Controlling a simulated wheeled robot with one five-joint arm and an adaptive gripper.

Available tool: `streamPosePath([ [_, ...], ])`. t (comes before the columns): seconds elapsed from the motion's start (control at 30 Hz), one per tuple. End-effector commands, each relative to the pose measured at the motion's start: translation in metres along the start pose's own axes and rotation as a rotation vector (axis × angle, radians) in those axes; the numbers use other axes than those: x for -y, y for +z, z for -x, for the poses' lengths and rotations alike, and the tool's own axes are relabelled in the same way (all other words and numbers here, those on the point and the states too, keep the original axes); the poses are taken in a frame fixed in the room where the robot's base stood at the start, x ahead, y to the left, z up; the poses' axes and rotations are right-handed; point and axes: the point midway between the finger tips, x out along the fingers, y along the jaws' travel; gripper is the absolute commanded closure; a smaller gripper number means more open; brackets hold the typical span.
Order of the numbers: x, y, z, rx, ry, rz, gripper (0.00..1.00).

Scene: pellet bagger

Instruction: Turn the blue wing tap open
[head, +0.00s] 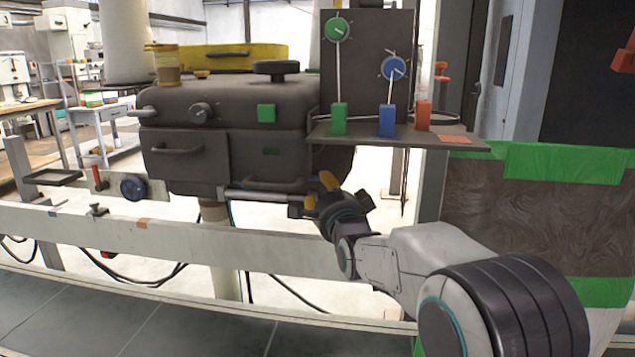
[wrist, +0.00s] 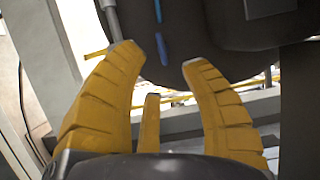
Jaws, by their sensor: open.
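My gripper (head: 319,190) is open, its yellow fingers just below the front right of the dark machine body in the head view. In the wrist view my gripper (wrist: 160,58) has its fingertips spread, with nothing held between them. A narrow blue piece (wrist: 162,48) shows beyond the gap between the fingertips, against a dark surface. It looks like the wing of the blue tap, but I cannot tell for sure. I cannot tell how far it is from the fingers. In the head view I cannot make out a wing tap near my gripper.
The dark machine (head: 240,120) has handles along its front. A shelf (head: 355,134) to the right carries green, blue (head: 387,120) and orange blocks. A blue dial (head: 393,68) is on the panel above. A pale rail (head: 190,240) runs below my gripper.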

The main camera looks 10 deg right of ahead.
Motion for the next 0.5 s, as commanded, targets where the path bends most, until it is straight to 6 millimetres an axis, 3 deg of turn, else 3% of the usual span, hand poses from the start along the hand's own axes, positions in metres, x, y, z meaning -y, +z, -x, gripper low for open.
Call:
streamPosePath([
  [0.5,-0.002,0.0,-0.052,0.0,0.003,0.001,0.59],
])
